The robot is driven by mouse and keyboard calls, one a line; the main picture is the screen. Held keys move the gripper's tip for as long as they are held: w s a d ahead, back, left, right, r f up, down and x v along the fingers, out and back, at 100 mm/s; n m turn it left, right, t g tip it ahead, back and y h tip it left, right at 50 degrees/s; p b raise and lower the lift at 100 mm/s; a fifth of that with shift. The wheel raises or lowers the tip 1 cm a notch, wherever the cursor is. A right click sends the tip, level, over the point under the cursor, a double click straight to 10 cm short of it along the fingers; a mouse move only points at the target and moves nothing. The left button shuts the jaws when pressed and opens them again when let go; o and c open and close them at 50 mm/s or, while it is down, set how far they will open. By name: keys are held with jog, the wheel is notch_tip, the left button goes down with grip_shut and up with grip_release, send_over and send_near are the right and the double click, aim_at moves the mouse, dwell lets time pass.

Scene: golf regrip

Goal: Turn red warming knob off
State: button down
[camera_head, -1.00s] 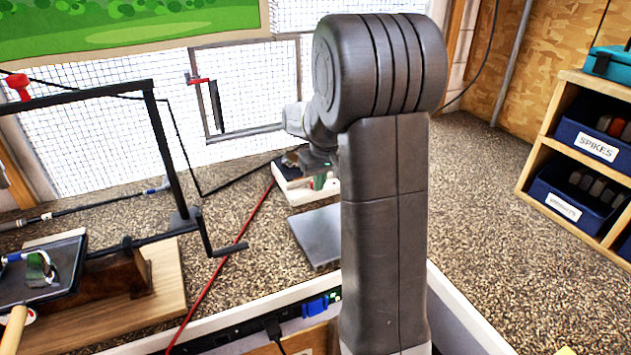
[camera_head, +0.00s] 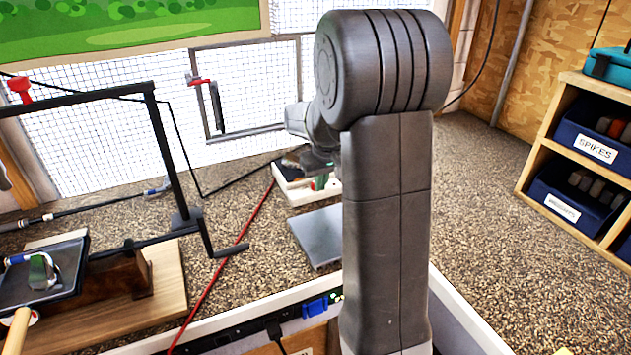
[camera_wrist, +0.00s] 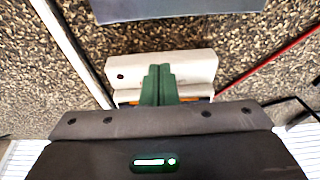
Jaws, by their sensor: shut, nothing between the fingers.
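A small white unit (camera_head: 293,195) sits on the speckled bench beside a grey plate (camera_head: 316,236). In the wrist view the white unit (camera_wrist: 195,68) lies right under my gripper, with bits of orange at its lower edge. My gripper (camera_wrist: 159,68) has green fingers, which are together with nothing between them. They overlap the middle of the unit; I cannot tell whether they touch it. In the head view my arm hides most of my gripper. I cannot make out a red knob on the unit; my fingers may cover it.
A red cord (camera_head: 235,262) runs across the bench by the white unit. A black frame (camera_head: 165,150) and a wooden block on a board (camera_head: 165,285) stand at left. Blue bins (camera_head: 590,150) sit in a shelf at right. The bench between arm and shelf is clear.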

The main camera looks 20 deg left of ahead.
notch_tip(320, 180, up, 6)
jog(key=p, duration=0.3)
jog(key=shift+f+p, duration=0.25)
jog(key=shift+p, duration=0.05)
jog(key=shift+d, duration=0.1)
